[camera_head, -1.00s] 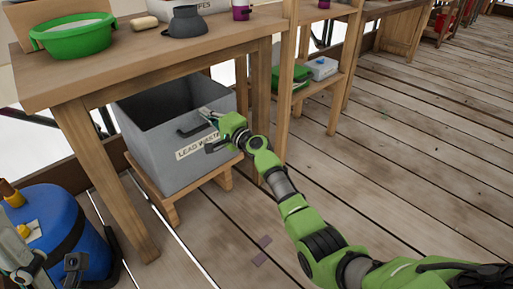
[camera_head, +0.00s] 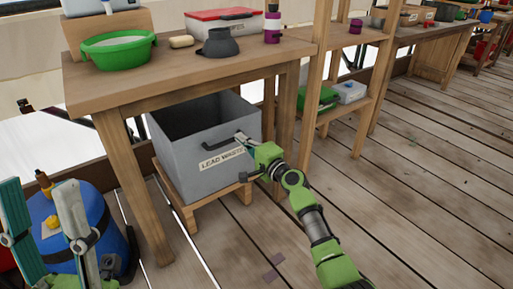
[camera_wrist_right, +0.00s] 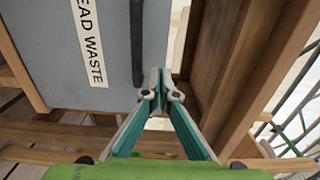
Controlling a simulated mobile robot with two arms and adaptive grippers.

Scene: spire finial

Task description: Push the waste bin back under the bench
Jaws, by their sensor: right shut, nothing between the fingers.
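The grey waste bin (camera_head: 213,170), labelled "LEAD WASTE", stands upright on a low wooden stand (camera_head: 190,213) beneath the wooden bench (camera_head: 95,92), between its legs. Its dark handle (camera_head: 222,146) is on the front face and also shows in the right wrist view (camera_wrist_right: 138,40). My right gripper (camera_head: 241,139) is shut and empty at the right end of the handle. In the right wrist view its fingertips (camera_wrist_right: 160,76) meet beside the handle and close to the bin; I cannot tell whether they touch. My left gripper (camera_head: 40,186) is open and empty at the lower left, away from the bin.
A blue tank (camera_head: 75,222) stands on the floor left of the bench. A green bowl (camera_head: 117,51) and a dark pot (camera_head: 220,42) stand on the bench top. A wooden shelf unit (camera_head: 330,113) adjoins the bench at right.

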